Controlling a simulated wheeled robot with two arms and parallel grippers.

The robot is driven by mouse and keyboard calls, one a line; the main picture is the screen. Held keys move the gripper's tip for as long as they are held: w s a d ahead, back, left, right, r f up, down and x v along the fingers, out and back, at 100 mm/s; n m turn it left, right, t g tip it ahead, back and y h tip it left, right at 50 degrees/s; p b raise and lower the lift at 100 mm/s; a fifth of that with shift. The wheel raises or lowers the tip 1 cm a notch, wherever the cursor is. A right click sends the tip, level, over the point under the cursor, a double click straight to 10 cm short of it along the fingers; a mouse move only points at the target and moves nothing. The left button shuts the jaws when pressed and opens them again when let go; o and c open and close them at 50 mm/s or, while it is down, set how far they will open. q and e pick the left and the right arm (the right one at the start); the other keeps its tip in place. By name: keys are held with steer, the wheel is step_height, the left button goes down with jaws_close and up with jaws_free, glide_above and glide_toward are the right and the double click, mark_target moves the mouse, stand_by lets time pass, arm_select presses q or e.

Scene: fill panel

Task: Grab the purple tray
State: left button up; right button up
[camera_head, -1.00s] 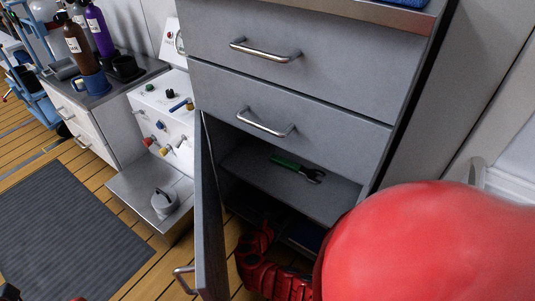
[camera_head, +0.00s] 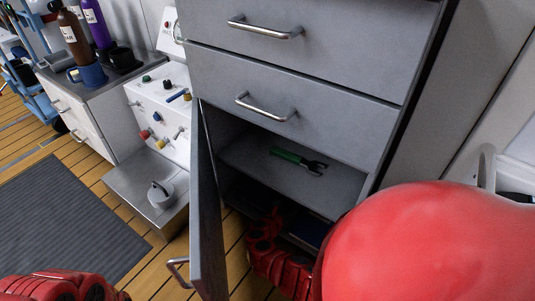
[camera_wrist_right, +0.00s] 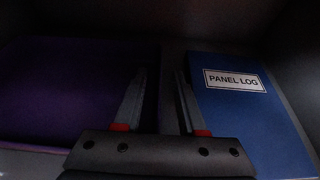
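The purple tray (camera_wrist_right: 75,95) lies on the left in the right wrist view, in the dark lower cabinet compartment. Its right edge is near my right gripper's left finger. My right gripper (camera_wrist_right: 160,75) is open, with a clear gap between its fingers. Nothing is clearly held, and I cannot tell whether a finger touches the tray. In the head view my right arm reaches into the lower compartment and hides most of it; the tray cannot be made out there. My left gripper is not in view; only part of the red left arm shows at the lower left.
A blue panel log (camera_wrist_right: 240,110) lies right of the gripper. A green-handled tool (camera_head: 298,162) lies on the shelf (camera_head: 325,186) above. The open cabinet door (camera_head: 207,215) stands left of my right arm. Closed drawers (camera_head: 300,70) are above.

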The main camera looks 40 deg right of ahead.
steer(key=shift+c, duration=0.3)
jaws_close()
stand_by(1.1)
